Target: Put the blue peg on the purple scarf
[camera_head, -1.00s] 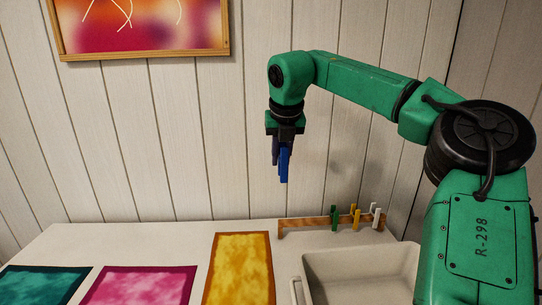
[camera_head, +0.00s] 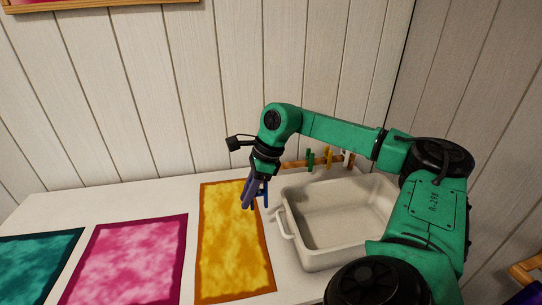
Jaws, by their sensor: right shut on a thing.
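My right gripper (camera_head: 253,192) is shut on the blue peg (camera_head: 264,190), which hangs from the fingertips near the upper right edge of the yellow scarf. Part of the peg is hidden by the fingers. It looks slightly above the table, but I cannot tell the height exactly. No scarf on the table in view is clearly purple. A dark purple patch (camera_head: 526,297) shows at the bottom right corner, cut off by the frame, and I cannot tell whether it is the purple scarf. My left gripper is not in view.
Teal (camera_head: 30,265), pink (camera_head: 125,262) and yellow (camera_head: 230,250) scarves lie flat on the white table. A pale basin (camera_head: 290,200) stands right of the yellow scarf. Behind it a wooden rack (camera_head: 292,165) holds green, yellow and white pegs. A wooden edge (camera_head: 525,268) shows at far right.

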